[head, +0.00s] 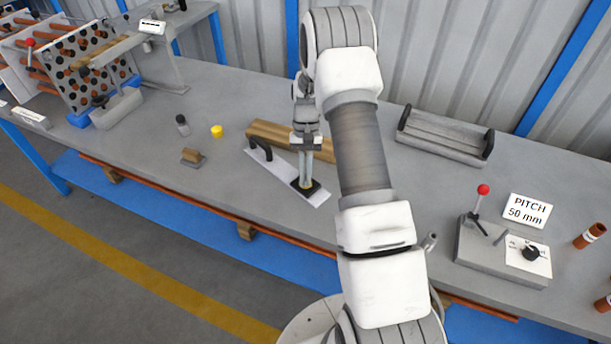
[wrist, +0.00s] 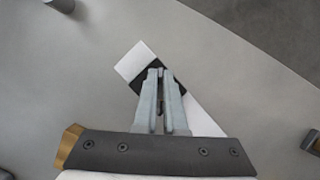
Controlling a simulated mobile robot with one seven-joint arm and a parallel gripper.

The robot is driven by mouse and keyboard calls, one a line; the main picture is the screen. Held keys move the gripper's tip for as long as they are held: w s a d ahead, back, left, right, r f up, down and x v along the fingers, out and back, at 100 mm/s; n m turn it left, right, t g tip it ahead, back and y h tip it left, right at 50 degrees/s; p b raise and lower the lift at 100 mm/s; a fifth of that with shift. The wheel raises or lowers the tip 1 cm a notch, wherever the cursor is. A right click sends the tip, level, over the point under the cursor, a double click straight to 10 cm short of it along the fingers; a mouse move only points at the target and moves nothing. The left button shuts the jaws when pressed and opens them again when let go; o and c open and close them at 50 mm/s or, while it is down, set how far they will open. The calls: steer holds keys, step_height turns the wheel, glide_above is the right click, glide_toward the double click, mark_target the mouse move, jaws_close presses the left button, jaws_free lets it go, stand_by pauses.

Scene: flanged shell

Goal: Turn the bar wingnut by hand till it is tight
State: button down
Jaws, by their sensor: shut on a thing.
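A white strip plate (head: 258,157) lies on the grey bench with a dark handle-like part (head: 263,148) at its far left end. A black square pad (head: 313,193) sits at its near end, and also shows in the wrist view (wrist: 177,85). My gripper (head: 305,184) points down over this pad, its fingertips close together at the pad. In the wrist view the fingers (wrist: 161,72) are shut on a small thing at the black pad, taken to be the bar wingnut. The fingers hide most of it, so I cannot tell its angle or how tightly it sits.
Brown bars (head: 268,132) lie just behind the plate. A grey cradle (head: 446,140) stands to the right, and a lever box (head: 500,258) with a pitch sign (head: 527,210) at the front right. A yellow cap (head: 217,131) and small brown block (head: 193,157) stand left. Bench around the plate's near end is clear.

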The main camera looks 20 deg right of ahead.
stand_by(0.3)
steer(key=c, duration=1)
jaws_free()
steer(key=p+v, duration=0.1)
steer(key=v, duration=1.6)
steer(key=shift+d+r, duration=0.1)
steer(key=shift+r, duration=0.15)
